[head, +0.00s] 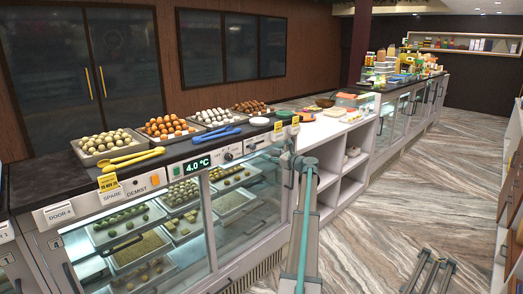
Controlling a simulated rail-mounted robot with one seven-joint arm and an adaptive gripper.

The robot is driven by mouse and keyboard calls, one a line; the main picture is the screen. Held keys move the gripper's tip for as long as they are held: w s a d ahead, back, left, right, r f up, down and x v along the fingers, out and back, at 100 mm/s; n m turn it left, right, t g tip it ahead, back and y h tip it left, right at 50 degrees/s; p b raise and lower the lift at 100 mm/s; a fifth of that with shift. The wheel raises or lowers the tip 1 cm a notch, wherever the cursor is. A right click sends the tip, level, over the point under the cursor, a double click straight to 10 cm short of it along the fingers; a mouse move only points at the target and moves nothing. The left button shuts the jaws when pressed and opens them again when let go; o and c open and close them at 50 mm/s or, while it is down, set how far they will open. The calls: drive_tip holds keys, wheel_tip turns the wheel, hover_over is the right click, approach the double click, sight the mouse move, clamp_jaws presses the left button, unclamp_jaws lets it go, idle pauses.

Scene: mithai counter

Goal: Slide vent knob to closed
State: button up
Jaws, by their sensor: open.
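The control panel runs along the front edge of the counter. It carries a green 4.0 °C display (199,163), a round dial (228,156) to its right, and a small slotted control (256,143) further right. I cannot tell for sure which of these is the vent knob, and its setting is too small to read. My arm reaches up from the bottom centre, and my gripper (288,157) is at its far end, by the right end of the panel. It is open; its fingers are small, and I see nothing held in it.
Trays of sweets (106,145), yellow tongs (133,159) and blue tongs (216,134) lie on the dark countertop above the panel. A glass case (190,225) with more trays is below. White shelves (345,180) stand right of my arm. The striped floor is mostly open.

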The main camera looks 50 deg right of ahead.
sight(254, 147)
drive_tip(key=w+p, duration=0.1)
drive_tip(key=w, duration=0.2)
drive_tip(key=w+d+m+p, duration=0.1)
drive_tip(key=w, duration=0.3)
drive_tip(key=w+m+p, duration=0.1)
drive_tip(key=w, duration=0.2)
drive_tip(key=shift+w+d+r+p, duration=0.15)
drive_tip(key=shift+w+d+p, duration=0.1)
drive_tip(key=shift+w+p, duration=0.1)
clamp_jaws()
